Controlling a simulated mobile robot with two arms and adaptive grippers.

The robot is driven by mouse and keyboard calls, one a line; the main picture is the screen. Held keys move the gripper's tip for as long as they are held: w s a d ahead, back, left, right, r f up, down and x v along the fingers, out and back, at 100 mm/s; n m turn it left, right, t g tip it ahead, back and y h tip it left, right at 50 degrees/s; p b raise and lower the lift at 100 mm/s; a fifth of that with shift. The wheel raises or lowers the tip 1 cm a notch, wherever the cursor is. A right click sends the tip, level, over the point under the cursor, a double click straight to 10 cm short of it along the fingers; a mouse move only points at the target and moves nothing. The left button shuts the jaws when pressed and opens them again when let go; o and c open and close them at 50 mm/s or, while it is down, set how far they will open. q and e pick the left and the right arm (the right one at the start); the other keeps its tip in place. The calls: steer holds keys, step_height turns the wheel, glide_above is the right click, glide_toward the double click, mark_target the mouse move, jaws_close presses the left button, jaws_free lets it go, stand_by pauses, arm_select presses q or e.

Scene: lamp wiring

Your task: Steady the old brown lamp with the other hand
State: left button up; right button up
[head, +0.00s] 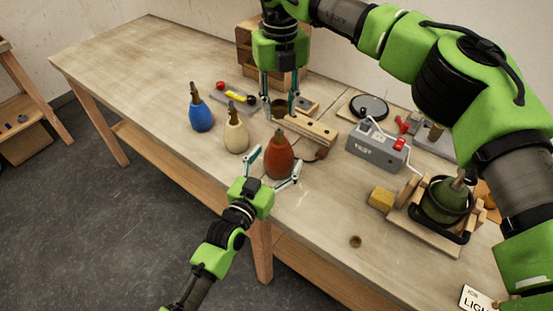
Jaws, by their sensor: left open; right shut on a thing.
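The old brown lamp (279,158) is a reddish-brown, bottle-shaped base with a dark neck, upright near the table's front edge. My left gripper (274,168) is open, with one finger on each side of the lamp's body. I cannot tell whether the fingers touch it. My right gripper (279,107) points down just behind and above the lamp's neck. It is shut on a small dark brass-coloured piece (279,105), partly hidden between its fingers. Whether that piece touches the lamp is unclear.
A cream lamp (236,137) and a blue lamp (201,116) stand to the left. A wooden block with holes (310,128) lies behind the lamp. A grey tester box (376,150), a yellow block (381,198) and a green lamp in a cradle (440,203) stand right.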

arm_select(q)
steer(key=v, duration=1.1)
steer(key=shift+s+a, duration=0.15)
steer(key=shift+s, duration=0.25)
steer(key=shift+f, duration=0.1)
